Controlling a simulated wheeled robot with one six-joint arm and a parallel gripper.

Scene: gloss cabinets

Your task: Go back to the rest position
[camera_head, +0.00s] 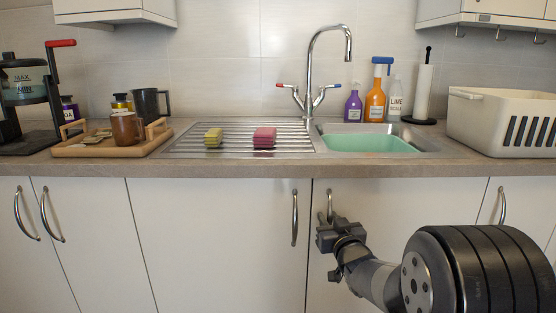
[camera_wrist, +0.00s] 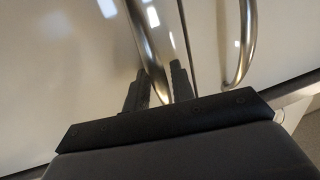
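My gripper (camera_head: 325,235) is in front of the cabinet door under the sink, at the lower part of a curved metal handle (camera_head: 330,204). In the wrist view my gripper's two dark fingers (camera_wrist: 160,85) stand apart, open. A metal handle (camera_wrist: 149,45) runs down to the space between them. Whether a finger touches it I cannot tell. My arm reaches in from the lower right in the head view.
Another handle (camera_head: 294,218) is on the neighbouring door, left of the seam. The counter edge (camera_head: 230,171) runs above my gripper. On the counter are a tray (camera_head: 75,150), sponges (camera_head: 264,138), sink (camera_head: 366,143), bottles (camera_head: 375,103) and dish rack (camera_head: 490,125). All doors look shut.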

